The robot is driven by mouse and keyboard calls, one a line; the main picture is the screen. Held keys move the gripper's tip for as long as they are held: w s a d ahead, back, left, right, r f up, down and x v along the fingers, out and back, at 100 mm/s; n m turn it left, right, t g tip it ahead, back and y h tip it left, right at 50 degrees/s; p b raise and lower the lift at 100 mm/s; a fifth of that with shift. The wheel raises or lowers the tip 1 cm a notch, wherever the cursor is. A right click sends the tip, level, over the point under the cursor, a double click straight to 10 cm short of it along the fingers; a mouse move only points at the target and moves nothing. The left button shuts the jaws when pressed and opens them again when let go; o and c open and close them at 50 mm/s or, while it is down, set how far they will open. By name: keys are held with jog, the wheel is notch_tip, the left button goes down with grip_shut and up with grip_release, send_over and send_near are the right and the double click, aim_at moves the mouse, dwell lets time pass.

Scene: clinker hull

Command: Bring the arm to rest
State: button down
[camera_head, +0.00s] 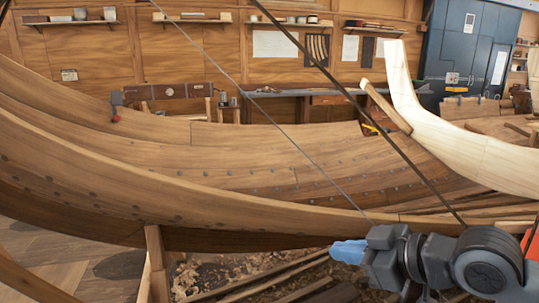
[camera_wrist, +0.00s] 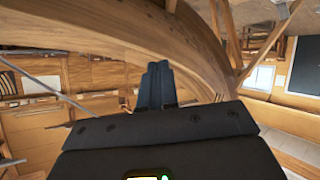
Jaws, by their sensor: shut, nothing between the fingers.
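My gripper (camera_head: 347,252) is at the lower right of the head view, its blue fingers pointing left. It lies in front of the lower side of the wooden hull (camera_head: 240,182). In the wrist view my gripper (camera_wrist: 158,68) has its two dark fingers side by side and shut, with nothing held. The hull also shows in the wrist view (camera_wrist: 110,42), curving above and beyond the fingertips. I cannot tell the exact gap between the fingers and the planks.
A pale curved stem timber (camera_head: 460,150) rises at the right. Wood shavings (camera_head: 215,272) and loose planks lie below the hull. A wooden prop (camera_head: 157,262) stands under it. A workbench (camera_head: 300,93) and a dark blue cabinet (camera_head: 465,45) stand behind. Thin lines cross the head view.

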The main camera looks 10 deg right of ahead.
jog(key=a+r+m+t+y, duration=0.2)
jog(key=a+r+m+t, duration=0.4)
jog(key=a+r, duration=0.65)
jog(key=s+d+f+m+t+h, duration=0.1)
jog(key=s+d+f+m+h, duration=0.1)
jog(key=s+f+m+h, duration=0.5)
jog(key=s+d+f+m+h, duration=0.25)
jog(key=s+f, duration=0.65)
jog(key=s, duration=0.5)
jog(key=s+d+f+n+g, duration=0.1)
jog(key=s+d+f+n, duration=0.1)
jog(key=s, duration=0.7)
jog(key=s+d+f+n+g, duration=0.1)
jog(key=s+d+n, duration=0.3)
jog(key=s, duration=0.5)
jog(key=shift+s+d+f+g, duration=0.3)
jog(key=shift+s+d+f, duration=0.1)
jog(key=shift+d, duration=0.45)
jog(key=shift+w+y, duration=0.1)
jog(key=shift+y, duration=0.15)
